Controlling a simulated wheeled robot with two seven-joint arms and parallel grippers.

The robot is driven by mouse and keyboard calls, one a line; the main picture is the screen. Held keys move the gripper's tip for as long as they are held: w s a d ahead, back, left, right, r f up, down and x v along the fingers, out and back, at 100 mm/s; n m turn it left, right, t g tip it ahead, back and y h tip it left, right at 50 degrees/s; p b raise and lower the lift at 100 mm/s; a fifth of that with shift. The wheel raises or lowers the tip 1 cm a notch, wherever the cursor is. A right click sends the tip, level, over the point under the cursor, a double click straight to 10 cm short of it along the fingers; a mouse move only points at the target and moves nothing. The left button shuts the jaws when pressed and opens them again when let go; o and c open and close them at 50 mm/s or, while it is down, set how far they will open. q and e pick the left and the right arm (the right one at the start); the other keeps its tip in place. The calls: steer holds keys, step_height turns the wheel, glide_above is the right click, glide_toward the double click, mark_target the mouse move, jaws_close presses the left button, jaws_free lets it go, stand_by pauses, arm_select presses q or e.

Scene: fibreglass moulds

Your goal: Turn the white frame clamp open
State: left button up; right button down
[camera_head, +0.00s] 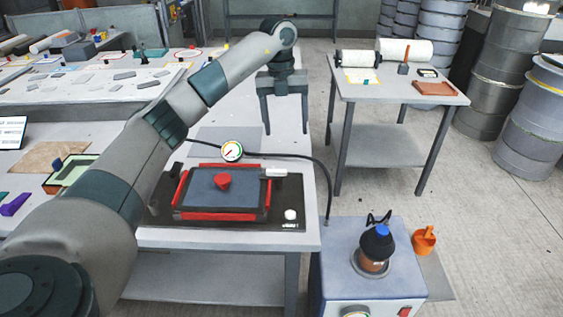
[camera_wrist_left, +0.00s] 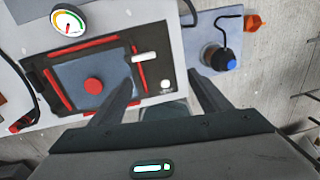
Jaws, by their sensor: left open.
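The white frame clamp (camera_head: 274,172) is a small white bar at the right end of the red-edged frame (camera_head: 178,215), on a black base plate on the bench. It also shows in the left wrist view (camera_wrist_left: 146,56), close to the left fingertip. A red knob (camera_head: 222,181) sits on the grey panel inside the frame. My left gripper (camera_head: 286,131) is above and beyond the clamp in the head view, fingers pointing down, apart and empty. In the left wrist view my gripper (camera_wrist_left: 160,78) has its fingers spread wide. My right gripper is not in view.
A round dial gauge (camera_head: 231,151) stands behind the frame, with a black hose curving right. A white knob (camera_head: 291,215) sits on the base plate. A blue-grey pump box (camera_head: 370,278) with a bottle stands right. A side table (camera_head: 390,92) and drums are behind.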

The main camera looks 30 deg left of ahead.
arm_select(q)
steer(key=a, duration=0.1)
steer(key=a+r, duration=0.1)
steer(key=a+r+y, duration=0.1)
steer(key=shift+s+n, duration=0.35)
steer(key=shift+n, duration=0.05)
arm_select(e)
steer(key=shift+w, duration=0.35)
arm_select(q)
steer(key=shift+f, duration=0.15)
steer(key=p, duration=0.3)
glide_toward(276, 170)
steer(key=f, duration=0.2)
steer(key=f+p, duration=0.1)
steer(key=f, duration=0.5)
steer(key=shift+w+f+p, duration=0.15)
steer(key=shift+w+p, duration=0.15)
steer(key=shift+p, duration=0.05)
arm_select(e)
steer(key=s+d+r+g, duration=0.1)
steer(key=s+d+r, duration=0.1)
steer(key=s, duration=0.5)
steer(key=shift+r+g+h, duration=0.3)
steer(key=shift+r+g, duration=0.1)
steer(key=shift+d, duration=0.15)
